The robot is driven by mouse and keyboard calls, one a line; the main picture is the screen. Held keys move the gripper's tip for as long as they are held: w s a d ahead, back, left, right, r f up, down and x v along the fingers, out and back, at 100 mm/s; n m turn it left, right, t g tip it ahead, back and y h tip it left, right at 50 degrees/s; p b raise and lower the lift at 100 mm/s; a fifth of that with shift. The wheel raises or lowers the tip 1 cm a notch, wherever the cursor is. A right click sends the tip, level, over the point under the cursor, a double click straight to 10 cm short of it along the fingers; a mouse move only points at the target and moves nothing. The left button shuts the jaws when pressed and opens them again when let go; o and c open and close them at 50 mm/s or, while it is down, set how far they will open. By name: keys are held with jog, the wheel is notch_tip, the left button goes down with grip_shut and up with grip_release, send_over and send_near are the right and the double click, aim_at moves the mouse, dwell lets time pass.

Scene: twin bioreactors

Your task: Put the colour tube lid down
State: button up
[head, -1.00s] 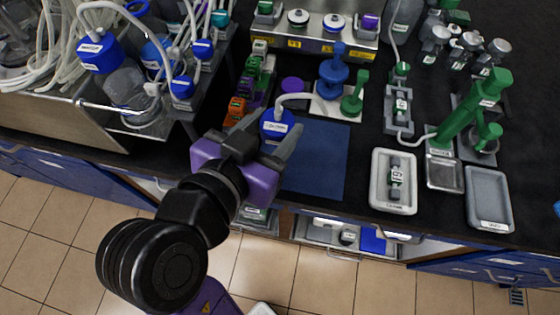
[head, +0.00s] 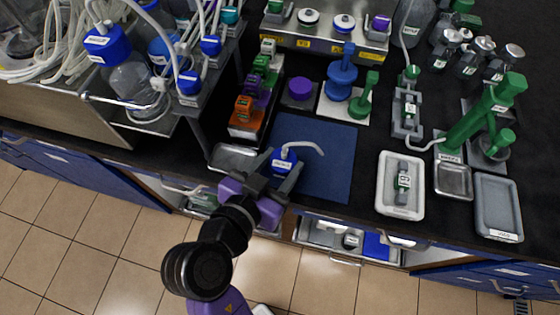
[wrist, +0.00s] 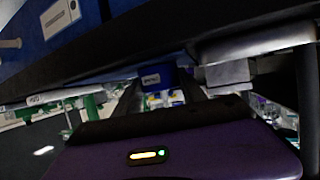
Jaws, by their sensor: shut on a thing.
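The colour tube lid is a blue cap (head: 282,162) with a white label and a pale bent tube (head: 304,147) rising from its top. My gripper (head: 284,176) is shut on it, one finger on each side. In the head view the lid appears over the left part of a dark blue mat (head: 335,165). I cannot tell how far above the mat it is. In the wrist view the blue cap (wrist: 158,77) shows between the fingers; its underside is hidden.
A metal tray (head: 220,164) lies left of the mat. Behind it stand a rack with orange, purple and green pieces (head: 246,112), a purple cap (head: 300,88) and a blue stand piece (head: 341,78). A white tray (head: 386,205) is to the right. The mat's right side is clear.

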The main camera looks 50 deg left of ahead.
jog(key=shift+f, duration=0.15)
jog(key=o, duration=1.3)
jog(key=shift+s+r, duration=0.15)
jog(key=shift+r, duration=0.15)
jog(key=v, duration=1.1)
jog(key=shift+s+d+r, duration=0.1)
jog(key=shift+s, duration=0.2)
